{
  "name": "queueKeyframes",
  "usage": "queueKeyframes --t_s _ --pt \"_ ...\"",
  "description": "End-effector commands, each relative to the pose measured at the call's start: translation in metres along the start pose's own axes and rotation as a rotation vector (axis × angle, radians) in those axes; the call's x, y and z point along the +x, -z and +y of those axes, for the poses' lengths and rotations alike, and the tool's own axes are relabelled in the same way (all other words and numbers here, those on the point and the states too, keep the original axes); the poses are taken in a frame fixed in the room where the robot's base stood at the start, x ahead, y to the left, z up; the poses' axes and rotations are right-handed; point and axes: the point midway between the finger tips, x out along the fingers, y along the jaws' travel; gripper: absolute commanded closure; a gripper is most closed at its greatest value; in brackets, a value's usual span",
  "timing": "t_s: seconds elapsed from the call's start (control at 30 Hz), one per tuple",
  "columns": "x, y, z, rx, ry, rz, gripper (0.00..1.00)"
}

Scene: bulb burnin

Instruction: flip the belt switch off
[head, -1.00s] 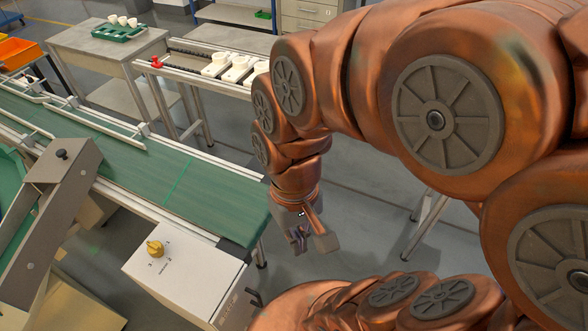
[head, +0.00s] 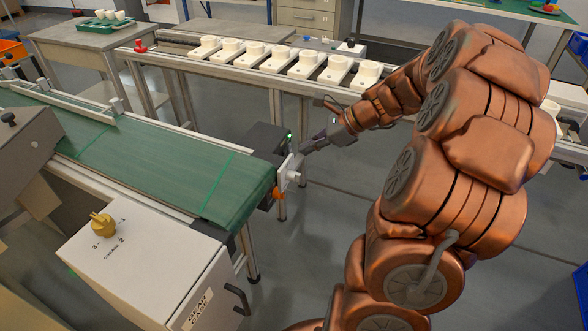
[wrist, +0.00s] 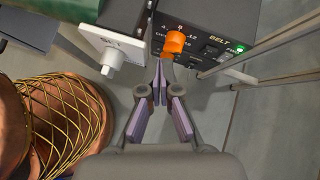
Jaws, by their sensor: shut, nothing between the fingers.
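A black control box (head: 268,139) sits at the end of the green conveyor belt (head: 150,150). In the wrist view the box (wrist: 232,20) carries the label BELT, a lit green lamp (wrist: 239,48) and a small dark switch (wrist: 211,51) under the label, its position too small to tell. An orange knob (wrist: 176,42) stands out left of the switch. My gripper (head: 306,149) is shut and empty, just right of the box end. In the wrist view my gripper (wrist: 159,68) has its tips together below the knob; I cannot tell whether they touch it.
A grey cabinet with a yellow knob (head: 103,226) stands in front. A rail with white cup holders (head: 290,62) runs behind. Metal legs stand right of the box.

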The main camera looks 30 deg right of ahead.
Motion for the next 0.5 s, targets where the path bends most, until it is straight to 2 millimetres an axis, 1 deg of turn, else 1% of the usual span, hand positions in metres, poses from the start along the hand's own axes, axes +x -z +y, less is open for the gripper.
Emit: queueKeyframes --t_s 0.03,0.1,0.2,0.3,0.5 --pt "0.004 0.028 -0.013 0.073 0.041 -0.014 1.0" --pt "0.0 0.051 -0.028 0.159 0.089 -0.033 1.0" --pt "-0.006 0.074 -0.044 0.248 0.139 -0.055 1.0" --pt "-0.011 0.086 -0.052 0.295 0.166 -0.067 1.0" --pt "-0.014 0.087 -0.054 0.309 0.174 -0.072 1.0"
